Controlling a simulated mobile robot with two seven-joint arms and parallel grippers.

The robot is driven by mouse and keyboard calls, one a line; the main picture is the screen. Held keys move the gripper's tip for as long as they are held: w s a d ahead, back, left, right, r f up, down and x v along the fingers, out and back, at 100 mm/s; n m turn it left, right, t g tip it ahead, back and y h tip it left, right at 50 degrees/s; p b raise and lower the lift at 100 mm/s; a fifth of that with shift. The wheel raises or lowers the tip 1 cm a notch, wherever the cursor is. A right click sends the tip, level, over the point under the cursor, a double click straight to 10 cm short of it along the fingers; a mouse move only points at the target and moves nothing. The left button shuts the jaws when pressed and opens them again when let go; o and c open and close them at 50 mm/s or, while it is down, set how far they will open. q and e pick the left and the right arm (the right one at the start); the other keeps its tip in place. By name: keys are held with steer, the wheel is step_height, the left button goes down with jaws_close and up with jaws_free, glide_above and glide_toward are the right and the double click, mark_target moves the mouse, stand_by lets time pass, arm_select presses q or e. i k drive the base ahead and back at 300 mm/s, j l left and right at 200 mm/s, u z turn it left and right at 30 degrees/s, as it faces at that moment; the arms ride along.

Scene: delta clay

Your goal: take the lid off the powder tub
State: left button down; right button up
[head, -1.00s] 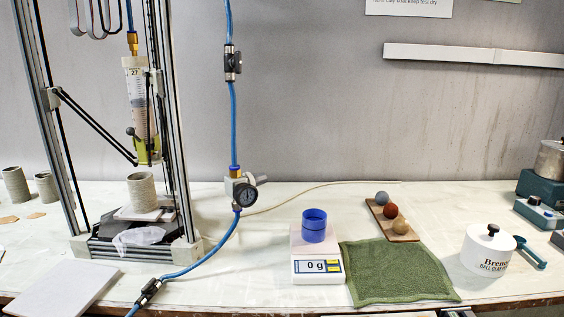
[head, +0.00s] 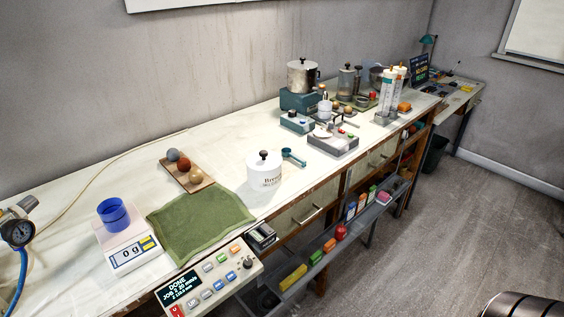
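The powder tub (head: 265,179) is a white round tub with dark lettering on its side, standing upright on the bench. Its white lid (head: 264,160) is on it, with a dark round knob on top. A teal scoop (head: 292,157) lies on the bench just right of the tub. Neither of my grippers shows in the head view.
Left of the tub are a green cloth (head: 200,223), a board with clay balls (head: 187,175) and a scale (head: 128,251) with a blue cup (head: 113,214). A control panel (head: 207,281) juts from the front edge. Floor (head: 440,235) is open at right.

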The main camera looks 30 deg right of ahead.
mark_target(260, 161)
steer(key=z, duration=0.9)
